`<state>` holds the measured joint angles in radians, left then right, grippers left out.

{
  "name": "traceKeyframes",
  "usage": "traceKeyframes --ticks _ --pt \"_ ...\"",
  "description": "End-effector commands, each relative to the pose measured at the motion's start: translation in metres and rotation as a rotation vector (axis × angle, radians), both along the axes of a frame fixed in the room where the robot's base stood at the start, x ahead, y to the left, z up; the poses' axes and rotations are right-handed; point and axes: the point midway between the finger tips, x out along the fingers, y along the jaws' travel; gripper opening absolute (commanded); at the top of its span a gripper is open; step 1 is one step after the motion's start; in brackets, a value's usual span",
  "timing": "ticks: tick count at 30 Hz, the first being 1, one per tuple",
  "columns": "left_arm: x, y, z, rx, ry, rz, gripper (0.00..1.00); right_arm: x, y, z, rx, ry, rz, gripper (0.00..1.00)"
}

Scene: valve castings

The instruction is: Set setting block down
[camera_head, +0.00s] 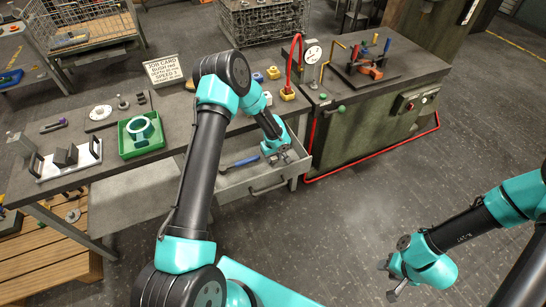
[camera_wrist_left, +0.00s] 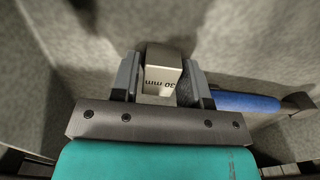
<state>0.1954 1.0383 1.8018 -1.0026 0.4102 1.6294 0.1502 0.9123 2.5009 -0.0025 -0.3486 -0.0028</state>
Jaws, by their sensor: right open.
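The setting block (camera_wrist_left: 163,75) is a small pale metal block marked "30 mm", seen in the left wrist view between the fingers of my left gripper (camera_wrist_left: 162,92). The fingers appear to press on its two sides. In the head view my left gripper (camera_head: 279,157) is low in the open grey drawer (camera_head: 268,185) under the bench. The block is hardly visible there, and I cannot tell whether it touches the drawer floor. My right gripper (camera_head: 390,282) is open and empty, over the floor at the lower right.
A blue-handled tool (camera_head: 240,162) lies in the drawer, just beside the left gripper; its handle also shows in the left wrist view (camera_wrist_left: 246,102). A green tray (camera_head: 128,150) with a ring-shaped casting stands on the bench. A dial gauge (camera_head: 312,52) stands right of the drawer.

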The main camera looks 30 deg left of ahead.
Motion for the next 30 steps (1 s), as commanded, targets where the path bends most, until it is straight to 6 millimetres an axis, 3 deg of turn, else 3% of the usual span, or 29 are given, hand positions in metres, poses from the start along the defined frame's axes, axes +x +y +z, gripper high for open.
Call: traceKeyframes --ticks 6,17,23,30 --pt "0.000 0.000 0.000 0.000 0.000 0.000 0.61 0.000 0.000 0.000 0.000 0.000 0.000 0.43" --pt "0.000 0.000 0.005 0.000 0.000 0.001 0.61 0.000 0.000 0.000 0.000 0.000 0.000 0.43" --pt "0.001 0.000 0.029 0.001 -0.002 0.000 0.61 0.000 0.000 0.000 0.000 0.000 0.000 0.43" --pt "0.001 0.000 0.074 0.001 -0.003 0.001 0.61 0.000 0.000 0.000 0.000 0.000 0.000 0.43"
